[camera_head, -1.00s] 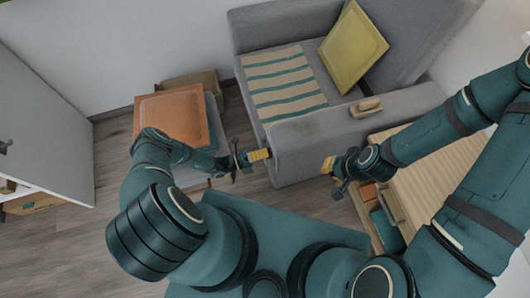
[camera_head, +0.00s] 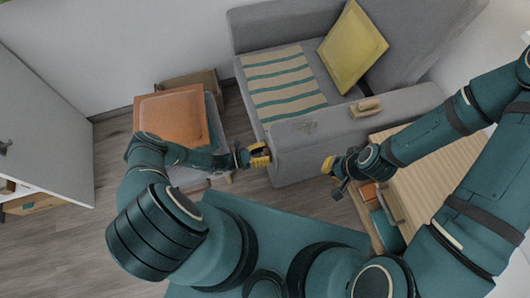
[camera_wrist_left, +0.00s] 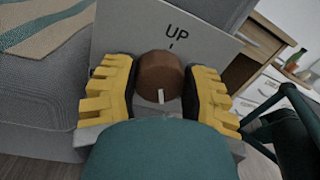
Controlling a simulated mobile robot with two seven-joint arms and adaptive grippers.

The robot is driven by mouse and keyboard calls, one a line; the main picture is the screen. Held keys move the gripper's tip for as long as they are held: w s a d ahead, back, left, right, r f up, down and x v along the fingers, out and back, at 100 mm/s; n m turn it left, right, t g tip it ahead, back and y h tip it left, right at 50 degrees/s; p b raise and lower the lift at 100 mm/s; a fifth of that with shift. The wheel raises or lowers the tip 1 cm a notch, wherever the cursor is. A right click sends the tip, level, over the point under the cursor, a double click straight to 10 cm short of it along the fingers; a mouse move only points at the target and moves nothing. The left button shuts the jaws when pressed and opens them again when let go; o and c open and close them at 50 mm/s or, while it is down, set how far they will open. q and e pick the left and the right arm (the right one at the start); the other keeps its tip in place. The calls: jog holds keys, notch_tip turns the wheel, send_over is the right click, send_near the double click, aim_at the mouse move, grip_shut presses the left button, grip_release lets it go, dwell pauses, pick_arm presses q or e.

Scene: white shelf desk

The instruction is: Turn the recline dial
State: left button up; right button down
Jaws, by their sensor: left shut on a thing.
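The recline dial is a round brown knob (camera_wrist_left: 160,82) with a white pointer mark low on its face, in the left wrist view. It sits on a grey panel (camera_wrist_left: 125,38) marked "UP" with a short line above the knob. My left gripper (camera_wrist_left: 160,92) has its yellow and black fingers on either side of the knob, shut on it. In the head view the left gripper (camera_head: 262,157) is at the front end of the grey armchair's arm (camera_head: 300,135), and the dial is mostly hidden there. My right gripper (camera_head: 328,166) is apart from the chair; its finger gap is unclear.
The grey armchair (camera_head: 285,38) holds a striped cloth (camera_head: 283,82) and a yellow cushion (camera_head: 352,46). A slatted wooden table (camera_head: 445,160) stands at right, under my right arm. Floor shows at lower left.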

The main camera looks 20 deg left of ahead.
pick_arm(q)
jog(key=m, duration=0.4)
jog(key=shift+r+m, duration=0.1)
jog(key=shift+m, duration=0.2)
jog(key=m, duration=0.3)
jog(key=shift+m, duration=0.3)
jog(key=m, duration=0.4)
jog(key=shift+y, duration=0.3)
jog(key=m, duration=0.4)
jog(key=shift+s+d, duration=0.1)
jog(key=shift+m, duration=0.4)
jog(key=o, duration=1.2)
